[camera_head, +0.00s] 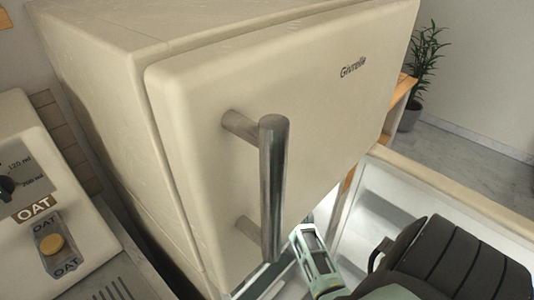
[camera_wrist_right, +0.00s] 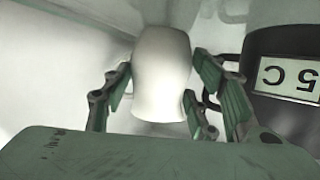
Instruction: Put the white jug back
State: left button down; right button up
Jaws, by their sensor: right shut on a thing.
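The white jug (camera_wrist_right: 162,62) is between the fingers of my right gripper (camera_wrist_right: 161,80) in the right wrist view. The gripper is shut on it, with one green-padded finger on each side. The jug's surface is plain and smooth, and I cannot make out its handle or spout. In the head view part of my right gripper (camera_head: 317,258) shows at the bottom, beside the opening below the fridge's upper door (camera_head: 300,110); the jug is hidden there. My left gripper is not in view.
The upper door is closed and has a long metal handle (camera_head: 272,185). An open lower door (camera_head: 390,215) shows its pale inside at the right. A dark object with a "5 C" display (camera_wrist_right: 290,78) stands close right of the gripper. An oat dispenser (camera_head: 40,180) is at left.

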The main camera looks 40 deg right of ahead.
jog(key=o, duration=1.2)
jog(key=shift+r, duration=0.15)
jog(key=shift+s+a, duration=0.15)
jog(key=shift+s, duration=0.15)
jog(key=v, duration=1.1)
jog(key=shift+s, duration=0.15)
